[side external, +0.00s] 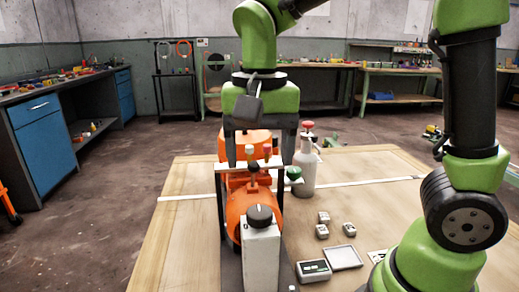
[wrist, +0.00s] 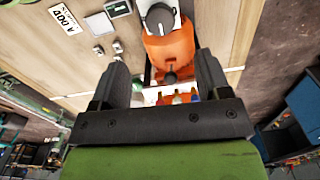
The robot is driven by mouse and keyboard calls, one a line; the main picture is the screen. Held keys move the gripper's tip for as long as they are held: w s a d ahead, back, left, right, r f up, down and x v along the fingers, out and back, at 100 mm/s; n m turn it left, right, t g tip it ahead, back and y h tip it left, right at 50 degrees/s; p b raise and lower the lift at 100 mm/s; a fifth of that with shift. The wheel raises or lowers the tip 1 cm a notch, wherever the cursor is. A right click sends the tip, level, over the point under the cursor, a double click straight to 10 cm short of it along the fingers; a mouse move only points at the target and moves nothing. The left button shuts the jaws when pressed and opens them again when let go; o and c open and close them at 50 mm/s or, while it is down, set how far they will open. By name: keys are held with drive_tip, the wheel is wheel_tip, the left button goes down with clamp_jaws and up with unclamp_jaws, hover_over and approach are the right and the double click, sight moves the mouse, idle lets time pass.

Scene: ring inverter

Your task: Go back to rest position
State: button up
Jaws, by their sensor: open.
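My gripper (side external: 258,160) points down over the orange machine (side external: 238,212) on the wooden table. In the wrist view my gripper (wrist: 158,75) shows two dark fingers spread apart, with nothing held between them. The orange machine (wrist: 172,50) lies beyond and between the fingertips in that view. A rack with small coloured knobs (side external: 250,165) stands at the fingers in the side view; I cannot tell whether they touch. A white box with a black knob (side external: 261,245) stands in front of the machine.
A grey bottle with a red top (side external: 306,165) stands right of the gripper. Small grey blocks (side external: 323,218), a scale (side external: 313,270) and a square tray (side external: 343,257) lie on the table (side external: 180,235). Workbenches (side external: 50,115) line the walls. The table's left part is clear.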

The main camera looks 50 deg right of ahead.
drive_tip(key=s+d+r+n+t+y, duration=0.1)
drive_tip(key=s+r+n+t, duration=0.1)
drive_tip(key=s+r+t, duration=0.15)
drive_tip(key=n+g+h, duration=0.1)
drive_tip(key=n+g, duration=0.3)
drive_tip(key=n, duration=1.5)
hover_over(259, 211)
wheel_tip(259, 211, down, 4)
drive_tip(key=r, duration=0.1)
drive_tip(key=shift+t, duration=0.25)
wheel_tip(259, 211, down, 10)
drive_tip(key=shift+f, duration=0.25)
drive_tip(key=c, duration=0.9)
